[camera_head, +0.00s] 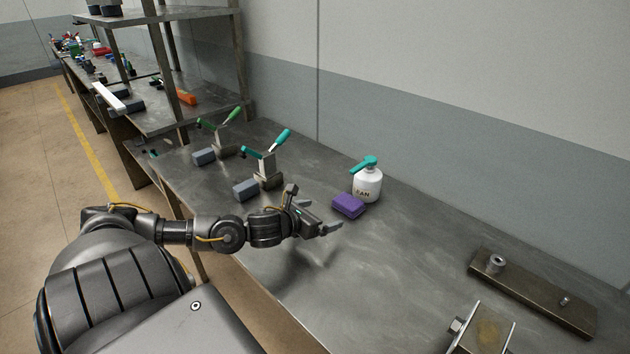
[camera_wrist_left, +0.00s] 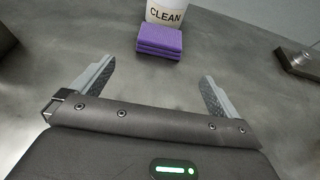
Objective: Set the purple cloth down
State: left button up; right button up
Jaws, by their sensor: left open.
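The purple cloth (camera_head: 348,205) is a folded block lying on the grey metal bench, just in front of a white spray bottle with a teal top (camera_head: 367,184). In the left wrist view the cloth (camera_wrist_left: 159,42) is beyond the fingertips, below the bottle's CLEAN label (camera_wrist_left: 166,14). My left gripper (camera_head: 322,217) is open and empty, a little left of and nearer than the cloth, apart from it. Its two fingers show spread in the left wrist view (camera_wrist_left: 158,82). My right gripper is not in view.
Two toggle clamps with teal (camera_head: 267,165) and green (camera_head: 222,138) handles and grey blocks stand farther left on the bench. A metal plate with posts (camera_head: 530,290) and a small fixture (camera_head: 485,332) lie at right. The bench (camera_head: 400,265) between is clear.

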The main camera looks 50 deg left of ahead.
pick_arm(q)
jog(key=shift+v, duration=1.05)
jog(key=shift+r, duration=0.1)
